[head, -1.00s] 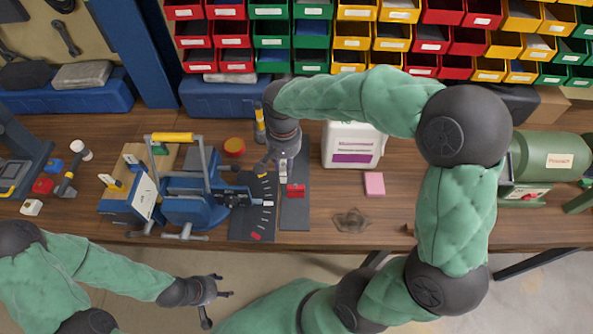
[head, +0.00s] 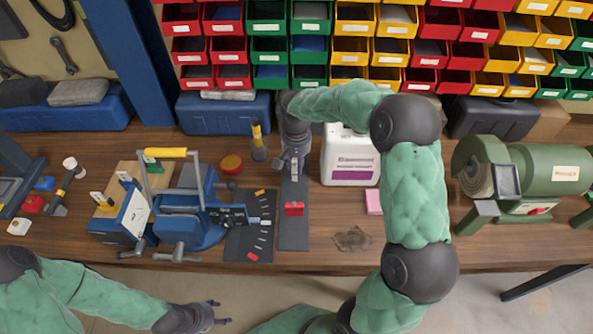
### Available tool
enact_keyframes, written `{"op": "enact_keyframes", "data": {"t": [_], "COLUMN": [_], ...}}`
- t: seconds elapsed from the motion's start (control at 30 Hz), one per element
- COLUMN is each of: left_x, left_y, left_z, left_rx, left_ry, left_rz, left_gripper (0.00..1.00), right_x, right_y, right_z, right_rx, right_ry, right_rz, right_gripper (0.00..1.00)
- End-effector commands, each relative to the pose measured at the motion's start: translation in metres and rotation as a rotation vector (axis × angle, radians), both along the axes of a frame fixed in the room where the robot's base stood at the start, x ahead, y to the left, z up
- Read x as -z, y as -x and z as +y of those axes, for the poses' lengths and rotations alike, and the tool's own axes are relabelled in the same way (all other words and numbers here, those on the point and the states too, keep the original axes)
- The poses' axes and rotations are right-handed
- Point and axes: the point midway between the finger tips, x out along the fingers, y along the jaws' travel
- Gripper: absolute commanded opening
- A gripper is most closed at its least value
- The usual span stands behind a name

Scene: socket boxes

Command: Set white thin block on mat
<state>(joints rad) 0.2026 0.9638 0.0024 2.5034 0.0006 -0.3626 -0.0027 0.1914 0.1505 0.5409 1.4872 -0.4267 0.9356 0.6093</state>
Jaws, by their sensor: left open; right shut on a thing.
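My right gripper (head: 293,167) points down over the far part of a long dark mat strip (head: 294,239). It is shut on a small pale piece, seemingly the white thin block, which the fingers mostly hide. I cannot tell whether this piece touches the mat. A red block (head: 294,209) sits on the strip, nearer than the gripper. A second dark mat (head: 236,247) lies to the left, with small white, orange and red pieces or marks on it. My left gripper (head: 222,312) is open and empty, low in front of the bench edge.
A blue machine with a yellow handle (head: 166,152) stands left of the mats. A white canister (head: 347,158) stands close right of my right gripper. A pink block (head: 374,202) and a green grinder (head: 540,170) are further right. Bare wood lies around the brown patch (head: 352,239).

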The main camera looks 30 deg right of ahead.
Motion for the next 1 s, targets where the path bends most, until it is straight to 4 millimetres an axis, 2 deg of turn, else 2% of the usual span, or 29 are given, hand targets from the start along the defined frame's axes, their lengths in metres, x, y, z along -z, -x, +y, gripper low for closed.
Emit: {"op": "enact_keyframes", "data": {"t": [0.1,0.23,0.63,0.67,0.73,1.0], "left_x": [0.009,0.016,0.017,0.017,0.016,0.016], "left_y": [0.000,0.000,0.000,0.000,0.000,0.000], "left_z": [0.000,0.000,0.000,0.000,0.000,0.000], "left_rx": [0.000,0.000,0.000,0.000,0.000,0.000], "left_ry": [0.000,0.000,0.000,0.000,0.000,0.000], "left_rz": [0.000,0.000,0.000,0.000,0.000,0.000], "left_gripper": [0.57,0.57,0.57,0.57,0.57,0.57], "right_x": [0.019,0.035,0.038,0.038,0.038,0.038], "right_y": [-0.002,-0.002,-0.002,-0.002,-0.002,-0.002], "right_z": [-0.002,-0.002,-0.002,-0.002,-0.002,-0.002], "right_rx": [0.000,-0.001,-0.001,-0.001,-0.001,0.000], "right_ry": [0.000,0.000,0.000,0.000,0.000,0.000], "right_rz": [0.004,0.001,0.001,0.001,0.001,0.001], "right_gripper": [0.00,0.00,0.00,0.29,0.49,0.50]}}
